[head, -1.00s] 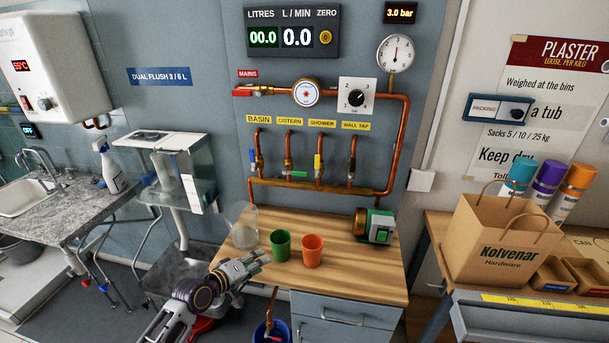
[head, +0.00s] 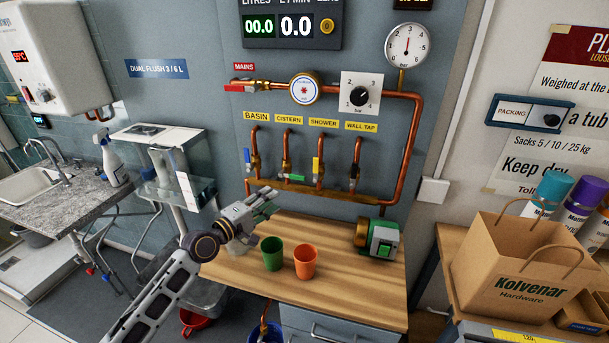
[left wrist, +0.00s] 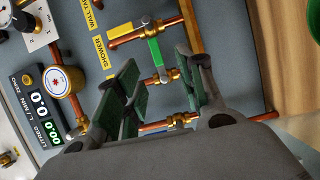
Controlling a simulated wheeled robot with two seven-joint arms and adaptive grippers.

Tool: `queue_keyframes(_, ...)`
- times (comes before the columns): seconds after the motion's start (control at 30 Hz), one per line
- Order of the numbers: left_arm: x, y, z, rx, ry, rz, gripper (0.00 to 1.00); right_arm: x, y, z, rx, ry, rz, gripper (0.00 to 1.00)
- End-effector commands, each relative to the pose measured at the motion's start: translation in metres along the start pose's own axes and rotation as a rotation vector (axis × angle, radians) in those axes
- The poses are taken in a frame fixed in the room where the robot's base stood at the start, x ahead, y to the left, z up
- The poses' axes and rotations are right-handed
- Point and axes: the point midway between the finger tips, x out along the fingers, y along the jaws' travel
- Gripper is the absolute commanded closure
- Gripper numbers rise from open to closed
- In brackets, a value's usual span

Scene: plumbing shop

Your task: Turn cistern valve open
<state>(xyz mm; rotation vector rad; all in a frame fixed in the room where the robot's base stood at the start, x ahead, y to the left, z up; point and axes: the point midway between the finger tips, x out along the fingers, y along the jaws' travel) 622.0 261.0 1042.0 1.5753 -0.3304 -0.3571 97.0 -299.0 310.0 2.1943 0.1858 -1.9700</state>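The cistern valve (head: 287,173) is a brass valve on the copper pipe under the yellow CISTERN label (head: 289,119). Its green lever (head: 295,178) lies crosswise to the pipe, pointing toward the shower pipe. In the left wrist view, the green lever (left wrist: 155,53) shows beyond my fingers, in line with the gap between them. My left gripper (head: 269,200) is open and empty, just below and in front of the valve row, apart from the lever as far as I can tell. Its fingers also show in the left wrist view (left wrist: 158,68). My right gripper is out of view.
The shower valve (head: 318,168) with its yellow handle stands close to the right, and the basin valve (head: 254,163) close to the left. Below are a green cup (head: 272,253), an orange cup (head: 305,261) and a green-and-grey device (head: 379,239) on the wooden bench (head: 345,285).

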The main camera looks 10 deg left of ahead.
Motion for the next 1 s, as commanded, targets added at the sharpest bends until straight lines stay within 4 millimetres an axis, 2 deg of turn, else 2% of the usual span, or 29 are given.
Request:
queue_keyframes(0.23, 0.001, 0.006, -0.007, -0.03, 0.01, 0.021, 0.62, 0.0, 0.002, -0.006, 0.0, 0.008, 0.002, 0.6)
queue_keyframes(0.6, 0.002, 0.006, -0.006, -0.029, 0.01, 0.02, 0.62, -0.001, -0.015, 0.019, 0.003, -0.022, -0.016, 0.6)
queue_keyframes(1.0, 0.02, 0.007, -0.007, -0.028, 0.011, 0.021, 0.62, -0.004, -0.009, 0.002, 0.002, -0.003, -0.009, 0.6)
